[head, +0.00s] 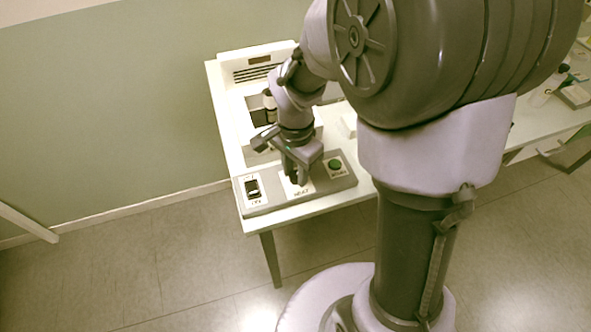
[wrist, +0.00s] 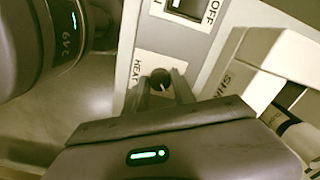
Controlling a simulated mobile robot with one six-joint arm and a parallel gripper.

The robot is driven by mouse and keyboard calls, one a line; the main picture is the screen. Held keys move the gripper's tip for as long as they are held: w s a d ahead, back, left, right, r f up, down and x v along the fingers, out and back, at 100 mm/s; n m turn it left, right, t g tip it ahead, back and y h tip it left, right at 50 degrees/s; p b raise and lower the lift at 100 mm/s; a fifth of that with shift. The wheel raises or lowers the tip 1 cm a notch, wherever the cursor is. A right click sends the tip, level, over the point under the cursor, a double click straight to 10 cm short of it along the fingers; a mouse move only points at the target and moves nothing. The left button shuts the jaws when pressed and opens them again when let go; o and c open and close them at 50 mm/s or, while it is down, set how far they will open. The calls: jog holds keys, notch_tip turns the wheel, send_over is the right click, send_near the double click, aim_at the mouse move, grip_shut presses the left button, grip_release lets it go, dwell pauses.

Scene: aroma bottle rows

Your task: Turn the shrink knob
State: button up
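The control panel (head: 318,186) lies along the front edge of the white table. Its dark round knob (wrist: 160,80) has a pale pointer mark and stands beside a label that reads HEAT. My gripper (wrist: 161,84) is at this knob, with one finger on each side of it. I cannot tell whether the fingers press on it. In the head view my gripper (head: 296,178) reaches down over the middle of the panel and hides the knob. A machine (wrist: 266,72) at the right of the wrist view has lettering that begins SHRI, partly cut off.
A rocker switch (head: 253,187) sits left of the knob, with OFF lettering beside it in the wrist view. A green button (head: 335,164) sits to the right.

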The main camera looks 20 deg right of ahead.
grip_shut()
jog(key=shift+n, duration=0.3)
jog(key=n+p, duration=0.1)
jog(key=n, duration=0.2)
jog(key=shift+r+n+p, duration=0.15)
jog(key=shift+n+p, duration=0.15)
jog(key=shift+p, duration=0.1)
jog(key=n+p, duration=0.1)
jog(key=n, duration=0.3)
jog(key=shift+n+p, duration=0.3)
jog(key=shift+p, duration=0.1)
jog(key=n+p, duration=0.2)
jog(key=n, duration=0.3)
jog(key=n+p, duration=0.2)
jog(key=n, duration=0.4)
